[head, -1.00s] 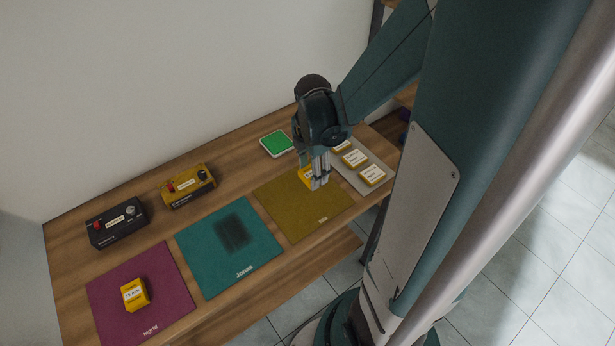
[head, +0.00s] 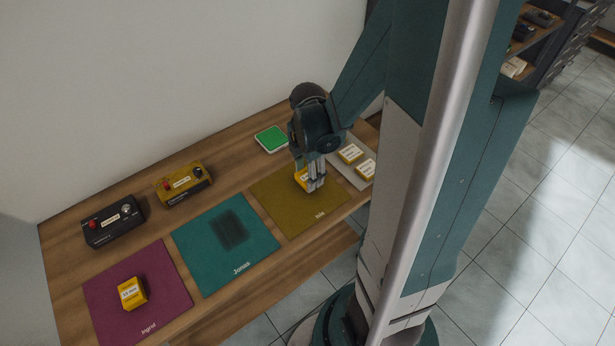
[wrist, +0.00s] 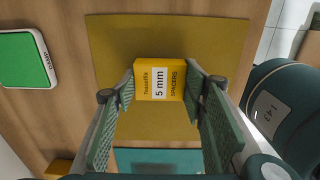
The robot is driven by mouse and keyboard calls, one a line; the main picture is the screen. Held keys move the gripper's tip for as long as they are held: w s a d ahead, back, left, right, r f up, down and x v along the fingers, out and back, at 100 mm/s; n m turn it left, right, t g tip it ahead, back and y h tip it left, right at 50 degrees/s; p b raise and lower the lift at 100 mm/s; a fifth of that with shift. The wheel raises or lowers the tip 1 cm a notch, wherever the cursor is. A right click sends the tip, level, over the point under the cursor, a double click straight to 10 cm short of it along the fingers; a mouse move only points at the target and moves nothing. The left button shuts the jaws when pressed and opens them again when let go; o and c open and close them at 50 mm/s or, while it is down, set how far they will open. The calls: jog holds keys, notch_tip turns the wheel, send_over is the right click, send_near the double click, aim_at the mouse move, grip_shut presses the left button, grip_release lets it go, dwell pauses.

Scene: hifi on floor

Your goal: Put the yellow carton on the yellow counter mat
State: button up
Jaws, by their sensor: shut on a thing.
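The yellow carton (wrist: 160,80), with a white "5 mm" label and the words "SPACERS", is between the fingers of my gripper (wrist: 160,90) in the wrist view. My gripper (head: 315,186) is shut on it. In the head view the carton (head: 301,177) is partly hidden behind the fingers, over the yellow counter mat (head: 290,215). The mat (wrist: 110,40) also shows beneath it in the wrist view. The carton is upright and low over the mat; I cannot tell whether it touches it.
A teal mat (head: 205,265) is left of the yellow mat. A purple mat (head: 165,275) holds another yellow carton (head: 132,293). A black box (head: 113,222) and a yellow box (head: 184,184) stand behind. A green-topped pad (head: 271,138) and a grey tray (head: 340,173) with cartons are nearby.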

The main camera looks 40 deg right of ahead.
jog(key=shift+f, duration=0.6)
jog(key=shift+f, duration=0.15)
jog(key=o, duration=0.9)
jog(key=shift+r, duration=0.3)
jog(key=shift+r+p, duration=0.45)
jog(key=shift+r, duration=5.45)
jog(key=shift+a, duration=0.1)
